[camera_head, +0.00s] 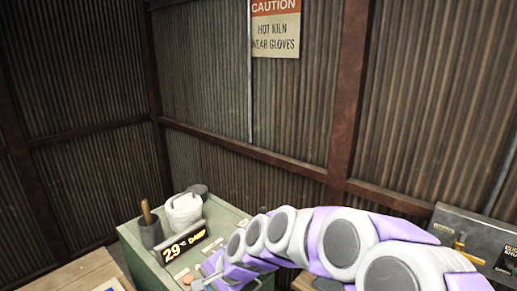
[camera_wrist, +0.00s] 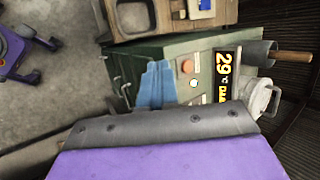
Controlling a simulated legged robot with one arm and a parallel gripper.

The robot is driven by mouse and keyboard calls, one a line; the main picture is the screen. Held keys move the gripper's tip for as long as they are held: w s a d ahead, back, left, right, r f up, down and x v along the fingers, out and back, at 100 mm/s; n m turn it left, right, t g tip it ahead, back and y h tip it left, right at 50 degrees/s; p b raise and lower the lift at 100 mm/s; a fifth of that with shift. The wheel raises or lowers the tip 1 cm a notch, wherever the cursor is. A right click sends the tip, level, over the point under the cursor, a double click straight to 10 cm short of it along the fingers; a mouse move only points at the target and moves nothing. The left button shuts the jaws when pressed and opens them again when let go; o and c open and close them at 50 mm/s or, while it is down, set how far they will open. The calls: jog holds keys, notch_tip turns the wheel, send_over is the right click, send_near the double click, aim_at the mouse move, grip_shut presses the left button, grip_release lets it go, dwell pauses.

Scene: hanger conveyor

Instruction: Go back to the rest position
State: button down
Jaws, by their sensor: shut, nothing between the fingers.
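My arm reaches in from the lower right of the head view, over the front of a green cabinet (camera_head: 226,214). My gripper (camera_head: 198,285) is at its end, low by the cabinet's front, partly cut off by the bottom edge. It is shut and holds nothing.
The cabinet carries a lit display (camera_head: 185,244) reading 29 °C, a white lidded pail (camera_head: 184,212) and a dark cup (camera_head: 150,232) with a wooden handle. A wooden surface (camera_head: 75,276) lies at left. A grey panel (camera_head: 470,238) with a brass-coloured lever is at right. Corrugated walls close the back.

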jog(key=s+d+f+n+g+h+b, duration=0.1)
jog(key=s+d+f+n+h+b, duration=0.2)
jog(key=s+d, duration=1)
jog(key=s+d+f+n+g+h+b, duration=0.2)
jog(key=s+d+f+n+h+b, duration=0.1)
jog(key=s+d, duration=1.1)
notch_tip(320, 180, down, 2)
jog(key=shift+s+f+n+g+h+b, duration=0.15)
jog(key=shift+s+n+g+h+b, duration=0.2)
jog(key=shift+s+h+b, duration=0.45)
